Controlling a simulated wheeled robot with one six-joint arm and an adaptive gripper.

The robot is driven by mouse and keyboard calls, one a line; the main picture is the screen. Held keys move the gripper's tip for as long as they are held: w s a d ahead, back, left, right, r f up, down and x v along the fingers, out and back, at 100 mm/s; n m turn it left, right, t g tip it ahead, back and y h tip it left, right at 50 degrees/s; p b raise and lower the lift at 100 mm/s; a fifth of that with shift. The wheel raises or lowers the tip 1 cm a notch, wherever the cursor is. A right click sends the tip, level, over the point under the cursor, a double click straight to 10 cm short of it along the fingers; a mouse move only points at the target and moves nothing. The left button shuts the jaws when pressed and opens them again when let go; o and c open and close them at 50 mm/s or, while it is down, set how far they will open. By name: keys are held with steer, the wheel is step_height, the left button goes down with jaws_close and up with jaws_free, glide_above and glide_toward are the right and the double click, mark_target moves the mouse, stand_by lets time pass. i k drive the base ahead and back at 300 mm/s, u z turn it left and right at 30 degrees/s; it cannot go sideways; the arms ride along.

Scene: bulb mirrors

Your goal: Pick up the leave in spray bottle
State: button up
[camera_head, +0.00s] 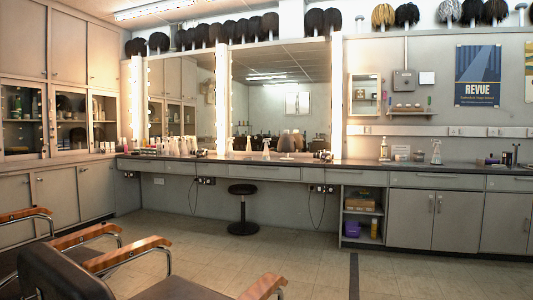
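Several bottles stand on the long dark counter (345,163) along the back wall. A white spray bottle (436,153) stands upright on the right part. Labels are too small to read, so I cannot tell which is the leave in spray. My gripper is not in view.
Armchairs with wooden armrests (120,258) fill the front left. A black stool (243,212) stands under the counter. The tiled floor (310,255) is open at the middle and right. Wigs (384,15) line the high shelf. Cabinets (435,215) stand below the counter at right.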

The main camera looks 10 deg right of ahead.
mark_target(265, 155)
steer(key=z, duration=0.4)
steer(key=k, duration=0.5)
steer(key=z, duration=0.7)
steer(key=i, duration=0.7)
steer(key=u, duration=0.35)
steer(key=i, duration=1.8)
steer(key=u, duration=1.3)
steer(key=i, duration=2.4)
steer(key=z, duration=0.5)
steer(key=i, duration=2.4)
steer(key=z, duration=0.25)
